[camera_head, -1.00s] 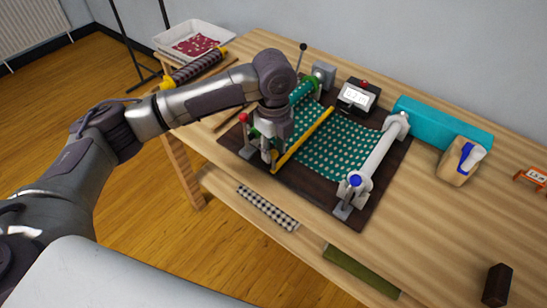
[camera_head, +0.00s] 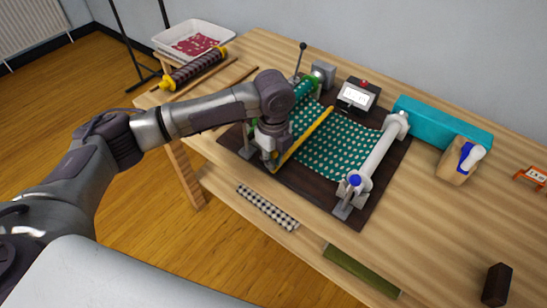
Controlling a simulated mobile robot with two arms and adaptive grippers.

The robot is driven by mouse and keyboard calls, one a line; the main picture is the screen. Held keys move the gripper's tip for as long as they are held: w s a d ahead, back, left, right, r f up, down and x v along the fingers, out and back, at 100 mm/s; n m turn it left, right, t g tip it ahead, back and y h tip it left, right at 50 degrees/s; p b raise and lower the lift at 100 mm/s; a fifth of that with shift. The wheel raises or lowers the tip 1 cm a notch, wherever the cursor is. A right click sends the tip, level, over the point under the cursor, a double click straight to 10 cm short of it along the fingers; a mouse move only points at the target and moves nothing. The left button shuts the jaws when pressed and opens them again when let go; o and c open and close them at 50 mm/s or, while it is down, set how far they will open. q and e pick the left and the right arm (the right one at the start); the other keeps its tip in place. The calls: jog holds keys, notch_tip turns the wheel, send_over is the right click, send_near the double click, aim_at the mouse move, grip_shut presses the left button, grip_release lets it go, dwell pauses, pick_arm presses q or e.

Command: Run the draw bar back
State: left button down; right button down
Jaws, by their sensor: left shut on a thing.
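The yellow draw bar (camera_head: 305,136) lies slantwise across a green dotted cloth (camera_head: 338,145), which runs over a dark base board (camera_head: 310,185). My left gripper (camera_head: 271,161) is over the near end of the bar and shut on it. The fingertips are small and partly hidden by the wrist. A green roll (camera_head: 304,88) stands behind the bar on the left, partly covered by my arm. The cloth runs right to a pale roller (camera_head: 380,160) with a blue knob (camera_head: 355,181). My right gripper is not in view.
A counter box (camera_head: 358,96) stands behind the cloth. A patterned roll (camera_head: 195,70) and white bin (camera_head: 193,38) are at the far left. The front right tabletop is largely clear.

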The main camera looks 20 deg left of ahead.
pick_arm(q)
jog(key=shift+r, duration=0.15)
jog(key=a, duration=0.1)
jog(key=w+a+p, duration=0.1)
jog(key=a, duration=0.2)
jog(key=shift+w+a+r+p, duration=0.1)
jog(key=shift+w+a+p, duration=0.1)
jog(key=shift+w+p, duration=0.2)
jog(key=shift+w, duration=0.1)
jog(key=c, duration=1.4)
grip_release()
jog(key=shift+r, duration=0.1)
jog(key=shift+o, duration=0.8)
jog(key=shift+a, duration=0.1)
